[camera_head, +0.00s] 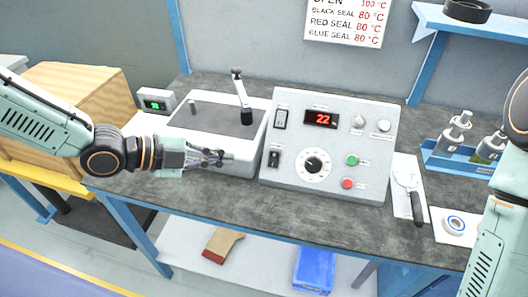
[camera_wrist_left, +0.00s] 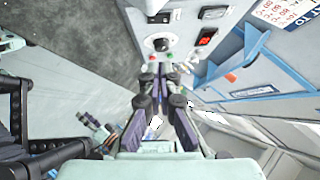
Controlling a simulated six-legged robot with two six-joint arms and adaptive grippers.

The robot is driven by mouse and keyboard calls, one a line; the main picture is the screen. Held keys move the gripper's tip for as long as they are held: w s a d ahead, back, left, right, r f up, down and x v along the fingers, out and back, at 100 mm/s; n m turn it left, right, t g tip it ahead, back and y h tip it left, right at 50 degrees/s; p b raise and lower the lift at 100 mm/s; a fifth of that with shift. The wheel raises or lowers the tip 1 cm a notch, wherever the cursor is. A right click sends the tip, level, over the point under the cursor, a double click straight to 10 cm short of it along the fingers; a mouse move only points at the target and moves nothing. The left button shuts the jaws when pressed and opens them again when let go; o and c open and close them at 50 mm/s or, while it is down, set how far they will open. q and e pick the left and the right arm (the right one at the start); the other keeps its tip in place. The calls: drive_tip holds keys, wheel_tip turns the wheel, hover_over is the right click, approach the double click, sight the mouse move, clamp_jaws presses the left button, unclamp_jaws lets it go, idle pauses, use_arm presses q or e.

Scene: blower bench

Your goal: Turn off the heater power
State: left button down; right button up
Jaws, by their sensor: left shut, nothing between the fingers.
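The control panel (camera_head: 331,186) stands on the bench with a red display reading 22 (camera_head: 321,118). A black rocker switch (camera_head: 281,119) sits at its upper left and another rocker switch (camera_head: 274,158) below it; their labels are too small to read. A dial (camera_head: 312,164), a green button (camera_head: 352,160) and a red button (camera_head: 348,183) are to the right. My left gripper (camera_head: 226,156) is shut and empty, left of the panel, in front of the white blower unit. Its shut fingers (camera_wrist_left: 161,72) also show in the left wrist view, with the dial (camera_wrist_left: 161,45) beyond.
The white blower unit (camera_head: 240,152) with an upright nozzle (camera_head: 241,95) stands left of the panel.

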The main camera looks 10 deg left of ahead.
use_arm(q)
drive_tip(key=shift+s+d+r, duration=0.1)
drive_tip(key=shift+d+r, duration=0.15)
drive_tip(key=shift+r, duration=0.15)
drive_tip(key=b, duration=0.4)
approach(278, 156)
drive_tip(key=shift+s+d, duration=0.8)
drive_tip(key=shift+d, duration=0.45)
drive_tip(key=w, duration=0.1)
drive_tip(key=w+d+f, duration=0.1)
drive_tip(key=w+d+b, duration=0.1)
drive_tip(key=shift+w+f, duration=0.2)
drive_tip(key=shift+f, duration=0.2)
drive_tip(key=shift+w+a+f, duration=0.1)
drive_tip(key=shift+w+f, duration=0.3)
drive_tip(key=shift+w, duration=0.25)
